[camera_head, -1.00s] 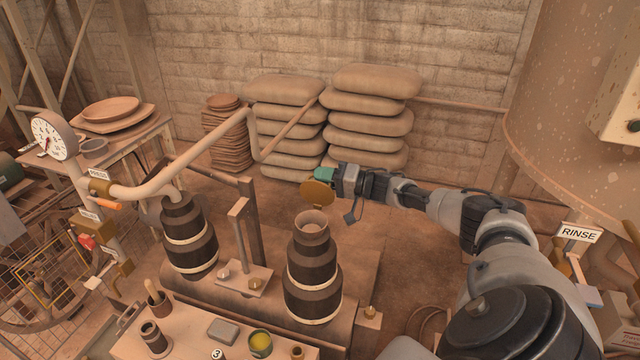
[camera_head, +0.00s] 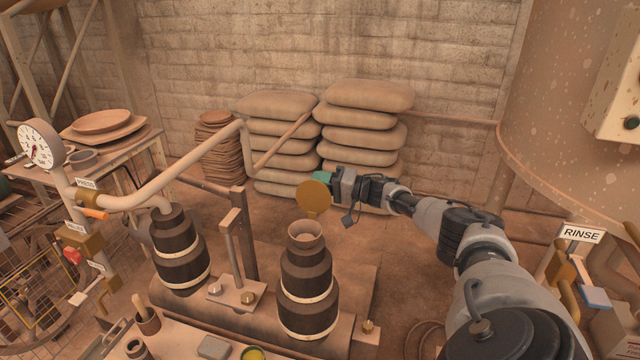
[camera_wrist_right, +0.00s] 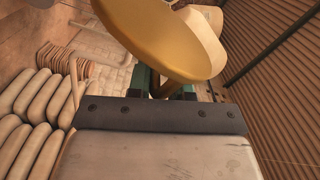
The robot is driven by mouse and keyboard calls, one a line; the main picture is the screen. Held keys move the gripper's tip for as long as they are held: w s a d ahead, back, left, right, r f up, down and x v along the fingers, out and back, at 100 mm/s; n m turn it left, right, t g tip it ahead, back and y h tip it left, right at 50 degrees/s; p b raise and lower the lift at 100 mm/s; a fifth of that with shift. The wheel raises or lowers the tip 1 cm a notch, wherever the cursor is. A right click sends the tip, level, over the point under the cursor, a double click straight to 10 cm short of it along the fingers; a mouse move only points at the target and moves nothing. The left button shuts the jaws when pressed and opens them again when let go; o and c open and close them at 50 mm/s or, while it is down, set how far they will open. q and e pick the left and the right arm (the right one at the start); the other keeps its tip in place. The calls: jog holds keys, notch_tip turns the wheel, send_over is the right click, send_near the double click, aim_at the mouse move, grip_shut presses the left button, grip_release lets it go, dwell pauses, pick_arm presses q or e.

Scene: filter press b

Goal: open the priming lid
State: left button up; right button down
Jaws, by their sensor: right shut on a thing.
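The priming lid is a round brass disc (camera_head: 313,198) standing steeply tilted above the open mouth (camera_head: 306,232) of the right dark, banded pump cylinder (camera_head: 307,290). My right gripper (camera_head: 325,179), with green fingers, is shut at the lid's upper edge, reaching in from the right. In the right wrist view the lid (camera_wrist_right: 165,35) fills the top middle, and a brass stem beneath it sits between the green fingers (camera_wrist_right: 162,84). The exact contact is partly hidden by the disc. My left gripper is in neither view.
A second dark cylinder (camera_head: 180,255) stands to the left, with an upright lever post (camera_head: 229,250) between. Stacked sacks (camera_head: 362,122) stand behind. A bench with small items is at the front.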

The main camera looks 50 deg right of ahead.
jog(key=shift+s+a+f, duration=0.1)
jog(key=shift+a+f, duration=0.1)
jog(key=shift+f, duration=0.6)
jog(key=c, duration=1.3)
grip_release()
jog(key=shift+o, duration=0.5)
jog(key=shift+d+f, duration=0.1)
jog(key=shift+s, duration=0.1)
jog(key=v, duration=1)
jog(key=shift+s+d+r+b, duration=0.2)
jog(key=shift+d+r+b, duration=0.1)
jog(key=shift+r+b, duration=0.15)
